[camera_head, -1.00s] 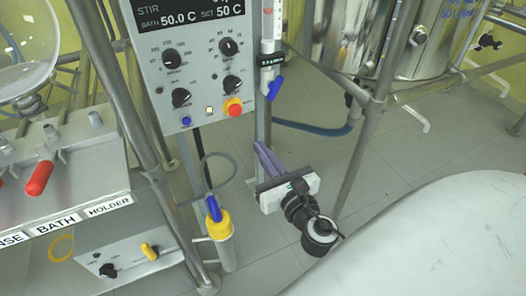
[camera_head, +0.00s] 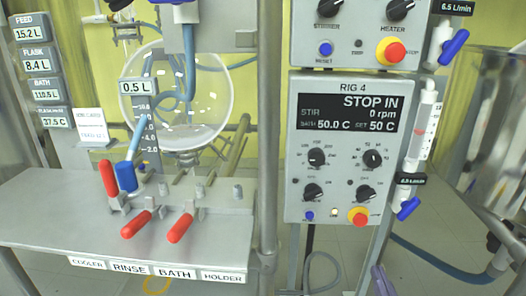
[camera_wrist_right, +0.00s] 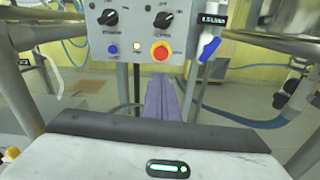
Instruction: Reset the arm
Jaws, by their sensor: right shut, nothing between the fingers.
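My right gripper (camera_head: 380,280) shows only as purple fingertips at the bottom edge of the head view, below the RIG 4 control panel. In the right wrist view its purple fingers (camera_wrist_right: 163,98) lie together, shut and empty. They point toward the panel's lower edge, where the red emergency button (camera_wrist_right: 160,51) on its yellow collar shows. I cannot tell the gap between fingertips and panel. My left gripper is in neither view.
The RIG 4 control panel (camera_head: 348,150) has knobs and a red button (camera_head: 359,217). A valve bench (camera_head: 60,225) with red handles stands left. A metal post (camera_head: 268,150) runs between them. Blue-handled taps (camera_head: 408,208) and a steel vessel (camera_head: 497,150) are at right.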

